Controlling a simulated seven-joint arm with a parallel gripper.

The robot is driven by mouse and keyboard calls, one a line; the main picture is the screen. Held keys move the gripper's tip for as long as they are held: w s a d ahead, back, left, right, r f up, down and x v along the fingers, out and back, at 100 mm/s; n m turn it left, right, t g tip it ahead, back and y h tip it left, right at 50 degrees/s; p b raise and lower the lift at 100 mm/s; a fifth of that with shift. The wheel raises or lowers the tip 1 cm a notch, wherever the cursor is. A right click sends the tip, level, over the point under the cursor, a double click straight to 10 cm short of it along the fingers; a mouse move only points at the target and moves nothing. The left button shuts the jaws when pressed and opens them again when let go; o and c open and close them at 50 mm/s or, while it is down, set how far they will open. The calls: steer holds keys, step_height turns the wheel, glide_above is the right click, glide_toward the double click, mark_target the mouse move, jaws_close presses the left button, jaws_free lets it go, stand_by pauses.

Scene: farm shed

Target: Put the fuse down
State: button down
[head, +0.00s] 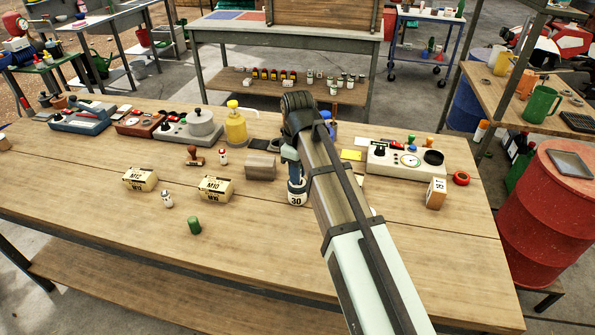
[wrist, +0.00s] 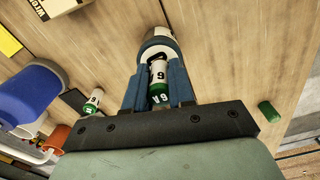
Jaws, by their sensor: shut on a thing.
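My gripper (wrist: 158,82) is shut on a small white-and-green fuse (wrist: 159,74) marked 6, seen between the blue fingers in the wrist view. In the head view, my gripper (head: 291,168) points down and the arm and fingers hide the fuse. Just beyond the fingertips is a larger white and dark-blue round piece (head: 297,197) marked 30; it also shows in the wrist view (wrist: 157,34). I cannot tell whether the fuse touches it. Another small white-and-green piece (wrist: 93,101) is on the table to the left in the wrist view.
The wooden table (head: 120,225) holds cartons marked M10 (head: 215,189) and M12 (head: 140,180), a green cylinder (head: 194,226) and a small white cylinder (head: 167,200). A meter box (head: 405,160) is at the right. The front left of the table is clear.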

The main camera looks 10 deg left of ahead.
steer(key=shift+f, duration=0.1)
steer(key=c, duration=1)
jaws_free()
steer(key=shift+o, duration=0.2)
step_height(320, 180, up, 12)
steer(key=shift+r, duration=0.2)
